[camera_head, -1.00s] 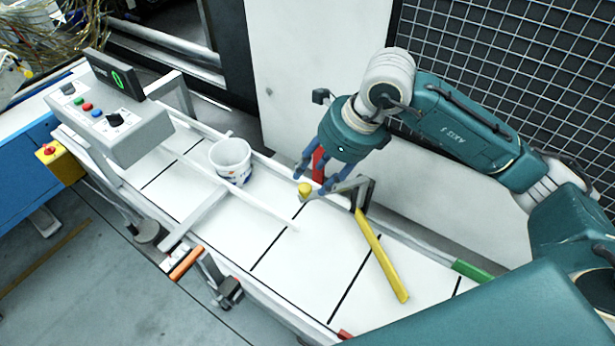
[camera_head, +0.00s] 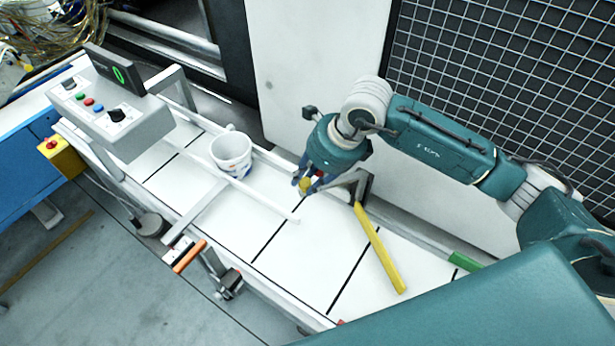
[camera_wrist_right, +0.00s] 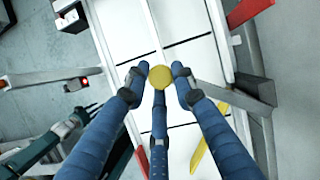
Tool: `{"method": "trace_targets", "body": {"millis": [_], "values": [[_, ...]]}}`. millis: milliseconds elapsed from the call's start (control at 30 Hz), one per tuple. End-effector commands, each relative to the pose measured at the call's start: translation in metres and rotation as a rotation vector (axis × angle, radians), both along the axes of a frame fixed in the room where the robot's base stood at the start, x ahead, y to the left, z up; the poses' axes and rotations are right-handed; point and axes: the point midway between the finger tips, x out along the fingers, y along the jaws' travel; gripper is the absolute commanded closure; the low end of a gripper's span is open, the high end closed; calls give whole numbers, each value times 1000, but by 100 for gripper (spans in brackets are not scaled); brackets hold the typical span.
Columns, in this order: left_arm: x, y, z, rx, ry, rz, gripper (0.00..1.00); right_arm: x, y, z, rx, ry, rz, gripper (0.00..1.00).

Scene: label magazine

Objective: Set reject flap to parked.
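The reject flap is a yellow bar (camera_head: 380,248) lying slantwise across the white conveyor, joined to a grey bracket (camera_head: 352,184) at the back rail. It also shows in the right wrist view (camera_wrist_right: 199,152). A yellow knob (camera_head: 305,187) sits at the end of the grey lever. My right gripper (camera_head: 308,182) is down around the knob. In the wrist view its blue fingers stand on both sides of the knob (camera_wrist_right: 160,77), with small gaps, so it looks open. My left gripper (camera_wrist_right: 78,122) shows small in the wrist view, fingers apart and empty.
A green marker (camera_head: 465,262) is on the back rail, right of the flap. A red one (camera_wrist_right: 248,11) shows in the wrist view. A white tub (camera_head: 231,155) stands on the conveyor near a guide rail (camera_head: 250,196). A control box (camera_head: 115,118) stands at left.

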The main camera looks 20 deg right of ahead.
Motion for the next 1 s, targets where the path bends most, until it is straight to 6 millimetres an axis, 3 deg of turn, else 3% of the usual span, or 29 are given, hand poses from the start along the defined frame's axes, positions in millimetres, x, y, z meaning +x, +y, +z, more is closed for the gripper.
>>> {"method": "trace_targets", "body": {"millis": [467, 1000], "values": [[0, 1, -15, 1, 0, 0, 60, -9, -1, 1, 3, -10, 73, 100], [2, 2, -80, 2, -4, -1, 60, -62, -19, -2, 1, -10, 446, 100]]}}
